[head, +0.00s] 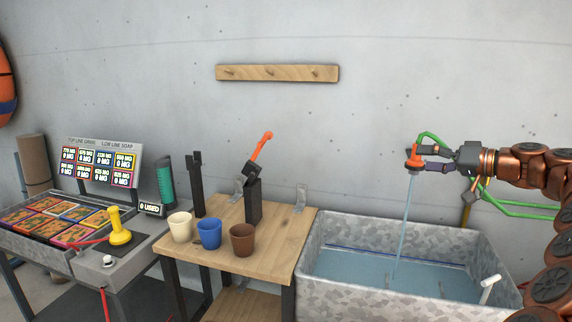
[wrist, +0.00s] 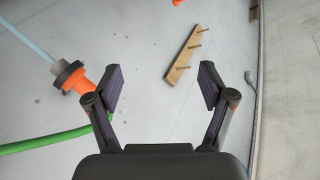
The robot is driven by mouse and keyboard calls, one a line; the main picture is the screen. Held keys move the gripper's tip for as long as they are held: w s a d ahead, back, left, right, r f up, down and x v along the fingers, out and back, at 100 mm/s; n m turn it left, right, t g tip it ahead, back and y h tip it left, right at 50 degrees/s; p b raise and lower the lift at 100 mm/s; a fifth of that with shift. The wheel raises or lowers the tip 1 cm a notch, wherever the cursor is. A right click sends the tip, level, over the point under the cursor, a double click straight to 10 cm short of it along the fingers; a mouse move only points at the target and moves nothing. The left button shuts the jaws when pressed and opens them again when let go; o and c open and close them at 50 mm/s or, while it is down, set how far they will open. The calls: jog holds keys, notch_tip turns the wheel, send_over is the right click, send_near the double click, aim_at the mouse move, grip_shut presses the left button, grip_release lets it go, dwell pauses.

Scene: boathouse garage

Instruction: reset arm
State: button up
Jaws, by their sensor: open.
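My gripper (head: 428,158) is at the right in the head view, beside the orange hose nozzle (head: 414,157) above the metal basin (head: 335,290). In the wrist view my gripper (wrist: 161,84) has its two dark fingers spread wide with nothing between them. The orange and grey nozzle (wrist: 75,80) with its green hose (wrist: 40,143) lies left of the fingers there, outside the jaws. A stream of water (head: 404,225) runs from the nozzle into the basin.
A wooden table (head: 275,255) left of the basin holds a cream cup (head: 180,227), a blue cup (head: 209,234) and a brown cup (head: 242,240). A wooden peg rail (head: 277,73) hangs on the wall. A console with a yellow lever (head: 119,228) stands at the left.

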jog(key=s+a+f+g+p, duration=0.15)
jog(key=s+a, duration=0.25)
jog(key=a, duration=0.4)
jog(key=s+a+f+n+g, duration=0.1)
jog(key=s+a+g, duration=0.25)
jog(key=a, duration=0.35)
jog(key=s+a+f+g, duration=0.15)
jog(key=s+a, duration=0.25)
jog(key=a, duration=0.4)
jog(key=s+a+f+g+h+p, duration=0.1)
jog(key=s+a+f+g+h, duration=0.15)
jog(key=s, duration=0.35)
jog(key=s+a+f+g+h, duration=0.1)
jog(key=s+a+f, duration=0.25)
jog(key=s, duration=0.25)
jog(key=s+d+f+g+h, duration=0.1)
jog(key=s+d+f+h, duration=0.1)
jog(key=s, duration=0.6)
jog(key=s+d+f+m+g+h+p, duration=0.1)
jog(key=s+d+f+h, duration=0.2)
jog(key=s+f, duration=0.2)
jog(key=s+d+f+g+h+p, duration=0.1)
jog(key=s+d+f+h, duration=0.1)
jog(key=s, duration=1)
notch_tip(320, 180, down, 3)
jog(key=shift+d+r+m+h, duration=0.2)
jog(key=shift+d+m+h, duration=0.15)
jog(key=shift+d, duration=0.45)
